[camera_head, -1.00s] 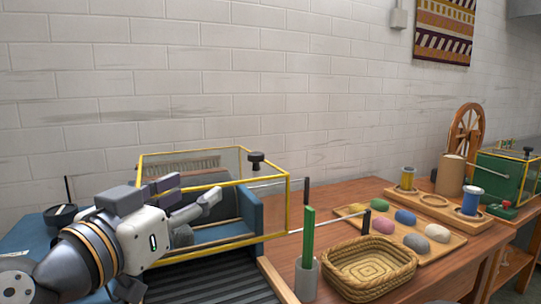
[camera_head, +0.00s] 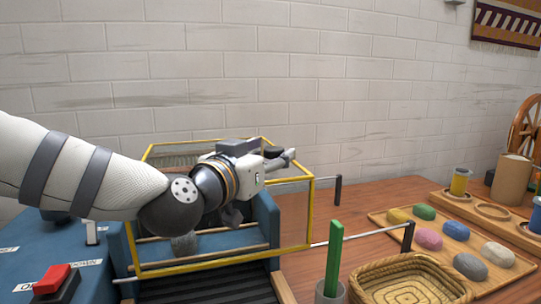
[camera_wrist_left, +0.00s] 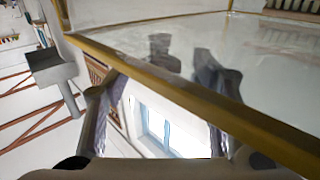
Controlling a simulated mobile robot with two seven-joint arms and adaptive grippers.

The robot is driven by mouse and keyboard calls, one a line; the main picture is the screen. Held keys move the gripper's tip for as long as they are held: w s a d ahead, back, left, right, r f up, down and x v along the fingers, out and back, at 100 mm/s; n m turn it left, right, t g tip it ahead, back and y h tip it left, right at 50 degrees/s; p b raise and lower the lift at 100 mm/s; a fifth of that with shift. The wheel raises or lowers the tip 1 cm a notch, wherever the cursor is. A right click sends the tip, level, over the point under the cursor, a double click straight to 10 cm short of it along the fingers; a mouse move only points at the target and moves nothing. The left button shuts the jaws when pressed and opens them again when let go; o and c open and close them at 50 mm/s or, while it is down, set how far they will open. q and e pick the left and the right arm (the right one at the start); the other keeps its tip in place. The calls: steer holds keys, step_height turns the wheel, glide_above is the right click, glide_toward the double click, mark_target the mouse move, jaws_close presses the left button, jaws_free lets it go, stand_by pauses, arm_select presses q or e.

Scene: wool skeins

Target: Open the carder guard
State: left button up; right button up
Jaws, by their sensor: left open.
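The carder guard (camera_head: 312,230) is a clear box with a yellow frame over the blue carder (camera_head: 262,222). It sits down over the machine and looks closed. My left gripper (camera_head: 284,157) is open at the guard's top edge, its fingers pointing right. The black knob on the guard's top is largely or wholly hidden by the gripper. I cannot tell whether the fingers touch it. In the left wrist view a yellow frame bar (camera_wrist_left: 200,97) crosses diagonally beside a shiny clear pane with dark reflections. My right gripper is not in view.
A red switch (camera_head: 52,279) is at the lower left. A green stick in a cup (camera_head: 333,262), a woven basket (camera_head: 410,282) and a tray (camera_head: 480,240) of coloured wool are on the right. A white brick wall (camera_head: 250,70) stands behind.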

arm_select(q)
steer(key=shift+w+d, duration=0.2)
steer(key=shift+w, duration=0.2)
steer(key=shift+c, duration=0.2)
